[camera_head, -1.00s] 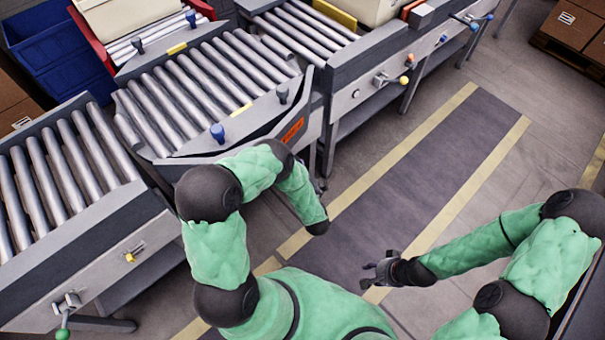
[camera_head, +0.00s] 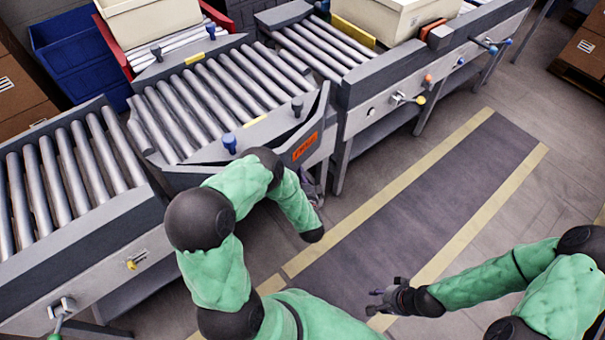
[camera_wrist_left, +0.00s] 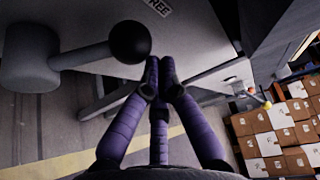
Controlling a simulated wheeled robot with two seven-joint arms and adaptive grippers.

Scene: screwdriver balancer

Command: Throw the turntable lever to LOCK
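In the left wrist view, the turntable lever (camera_wrist_left: 84,52) is a grey rod running from a thick round hub (camera_wrist_left: 30,58) to a black ball knob (camera_wrist_left: 130,42). A label (camera_wrist_left: 158,6) reading "FREE" is on the panel just above the knob. My left gripper (camera_wrist_left: 159,66) has its purple fingertips drawn together beside the knob, with nothing visible between them. I cannot tell whether they touch the knob. In the head view my left gripper (camera_head: 313,188) is mostly hidden behind my arm, below the roller turntable (camera_head: 215,95). My right gripper (camera_head: 378,299) is open and empty over the floor.
A roller conveyor (camera_head: 70,180) stands at left and another (camera_head: 320,45) at upper right, with a cream bin (camera_head: 390,18) on it. An orange label (camera_head: 305,146) is on the turntable's side. The floor lane (camera_head: 420,200) between yellow stripes is clear.

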